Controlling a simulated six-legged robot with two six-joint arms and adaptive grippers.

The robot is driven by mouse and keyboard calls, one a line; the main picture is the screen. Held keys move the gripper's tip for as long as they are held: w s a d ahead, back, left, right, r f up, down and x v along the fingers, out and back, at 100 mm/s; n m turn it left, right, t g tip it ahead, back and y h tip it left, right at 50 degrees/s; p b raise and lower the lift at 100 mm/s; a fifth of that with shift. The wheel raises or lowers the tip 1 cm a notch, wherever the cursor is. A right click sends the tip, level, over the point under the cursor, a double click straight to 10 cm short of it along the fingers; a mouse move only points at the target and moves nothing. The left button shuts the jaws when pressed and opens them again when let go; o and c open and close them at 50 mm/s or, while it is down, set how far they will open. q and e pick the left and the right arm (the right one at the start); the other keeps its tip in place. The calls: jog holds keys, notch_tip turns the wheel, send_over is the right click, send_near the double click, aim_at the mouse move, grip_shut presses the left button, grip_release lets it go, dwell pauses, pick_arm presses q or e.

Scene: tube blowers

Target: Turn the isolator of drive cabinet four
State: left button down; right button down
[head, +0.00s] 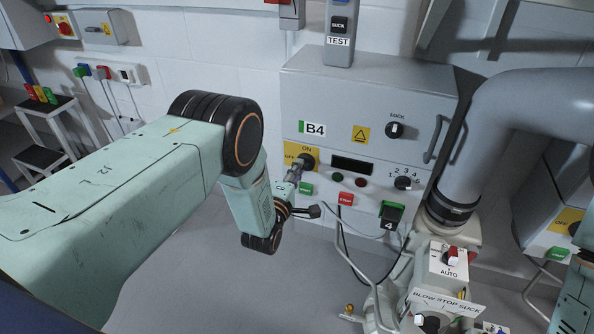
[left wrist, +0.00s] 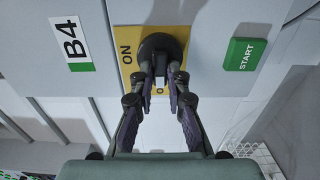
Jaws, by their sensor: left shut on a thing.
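The drive cabinet marked B4 (head: 300,85) is a grey box on the wall in the head view. Its isolator (head: 308,161) is a black round knob on a yellow plate marked ON and OFF. In the left wrist view the isolator knob (left wrist: 163,50) is straight ahead, with ON on the yellow plate (left wrist: 127,60) to its left. My left gripper (head: 296,172) is shut on the isolator's handle, one finger on each side in the left wrist view (left wrist: 162,78). The fingertips partly hide the handle. My right gripper is not in view.
A green START button (head: 306,189), a red STOP button (head: 346,198) and a selector (head: 403,183) sit near the isolator. A green plug marked 4 (head: 391,213) is at the lower right of the cabinet. A thick grey pipe (head: 490,125) stands to the right.

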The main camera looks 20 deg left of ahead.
pick_arm(q)
jog(key=c, duration=1.3)
grip_release()
jog(key=shift+s, duration=0.1)
jog(key=s, duration=1.2)
jog(key=shift+a, duration=0.2)
